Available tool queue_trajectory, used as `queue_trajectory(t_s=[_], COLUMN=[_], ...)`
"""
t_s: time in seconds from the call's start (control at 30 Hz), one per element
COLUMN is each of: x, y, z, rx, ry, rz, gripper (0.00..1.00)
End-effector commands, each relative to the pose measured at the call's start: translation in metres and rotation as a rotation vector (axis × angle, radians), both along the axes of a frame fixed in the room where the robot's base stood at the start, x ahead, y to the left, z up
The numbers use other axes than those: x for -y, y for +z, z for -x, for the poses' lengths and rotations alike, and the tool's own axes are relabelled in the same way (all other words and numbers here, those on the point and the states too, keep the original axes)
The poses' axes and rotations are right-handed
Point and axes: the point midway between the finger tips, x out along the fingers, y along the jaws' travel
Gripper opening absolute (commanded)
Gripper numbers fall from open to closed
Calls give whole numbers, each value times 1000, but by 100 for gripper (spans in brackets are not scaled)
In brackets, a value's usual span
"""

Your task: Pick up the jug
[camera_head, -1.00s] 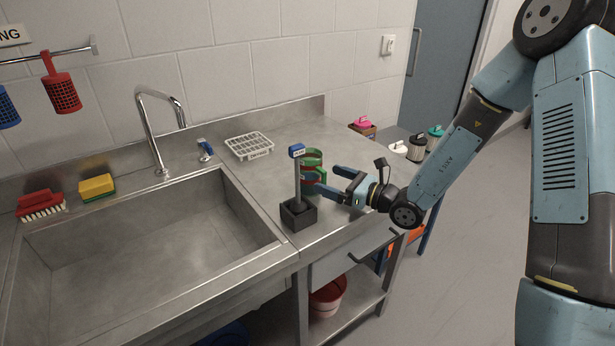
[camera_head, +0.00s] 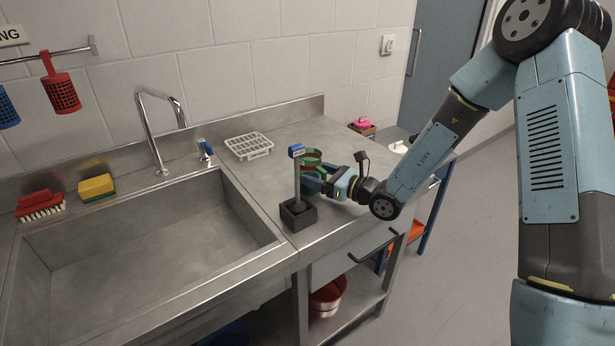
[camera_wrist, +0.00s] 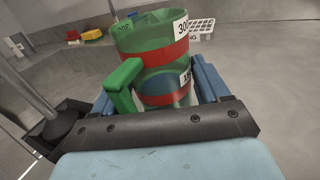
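The jug (camera_head: 312,157) stands on the steel counter, partly hidden by my gripper and a post in the head view. In the wrist view the jug (camera_wrist: 160,60) is translucent green with red bands, white number labels and a solid green handle on its left. My gripper (camera_head: 320,180) is at the jug's near side. In the wrist view its blue fingers lie either side of the jug, with the handle also between them. The fingers look open; I cannot tell whether either one touches the jug.
A metal post in a black square base (camera_head: 298,214), with a blue-labelled top, stands close left of the jug. A white rack (camera_head: 249,146) lies behind it. The sink (camera_head: 150,240) is to the left.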

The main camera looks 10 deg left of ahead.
Motion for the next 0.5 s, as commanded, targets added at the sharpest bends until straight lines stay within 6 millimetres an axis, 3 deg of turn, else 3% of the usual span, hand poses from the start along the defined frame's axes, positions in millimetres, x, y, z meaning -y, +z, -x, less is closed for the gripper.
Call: queue_trajectory(t_s=[0.43,0.5], x=[0,0], y=[0,0], z=[0,0], rx=[0,0], ry=[0,0], rz=[0,0], gripper=[31,31])
